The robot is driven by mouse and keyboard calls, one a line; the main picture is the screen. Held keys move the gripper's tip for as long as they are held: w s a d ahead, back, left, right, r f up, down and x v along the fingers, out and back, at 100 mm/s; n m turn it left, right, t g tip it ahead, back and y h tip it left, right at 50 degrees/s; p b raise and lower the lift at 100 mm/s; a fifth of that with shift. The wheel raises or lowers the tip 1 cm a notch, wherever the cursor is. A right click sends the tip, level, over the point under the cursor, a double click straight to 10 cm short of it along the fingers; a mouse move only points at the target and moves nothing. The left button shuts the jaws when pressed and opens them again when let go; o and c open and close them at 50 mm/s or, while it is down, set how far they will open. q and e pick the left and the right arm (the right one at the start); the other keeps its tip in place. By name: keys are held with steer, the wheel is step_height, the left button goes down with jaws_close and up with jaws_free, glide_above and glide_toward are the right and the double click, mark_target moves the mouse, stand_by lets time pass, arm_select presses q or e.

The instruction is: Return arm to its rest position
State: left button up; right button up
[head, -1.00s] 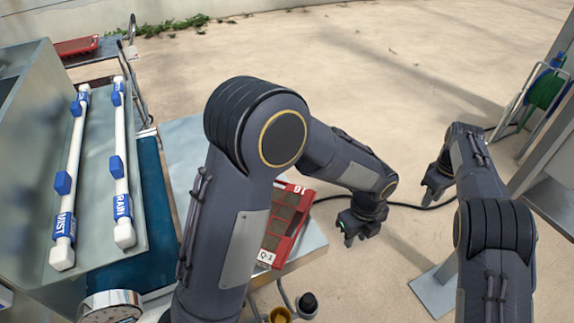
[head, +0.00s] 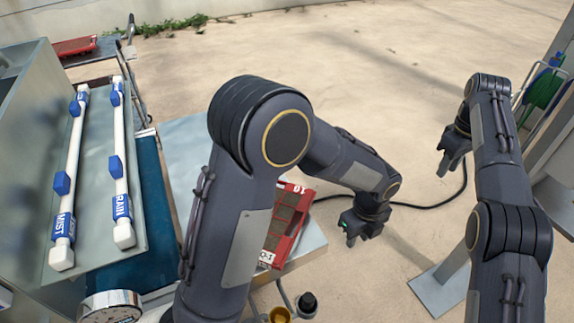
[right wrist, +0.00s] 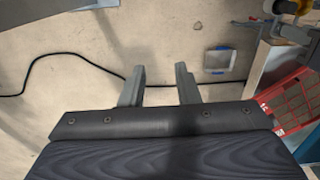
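My left arm crosses the middle of the head view, and its gripper (head: 350,238) hangs past the table's right edge, beside the red seed tray (head: 287,215). I cannot tell whether its fingers are apart. My right arm stands at the right of the head view, with its gripper (head: 443,166) over bare floor, clear of the table. In the right wrist view my right gripper (right wrist: 160,86) has its two fingers apart with nothing between them. My left arm hides part of the red tray and the table.
A metal trough at left holds two white pipes with blue labels, MIST and RAIN (head: 121,165). A round gauge (head: 110,306) is at the lower left. A green hose reel (head: 545,88) and grey post stand at right.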

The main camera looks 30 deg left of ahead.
stand_by(0.5)
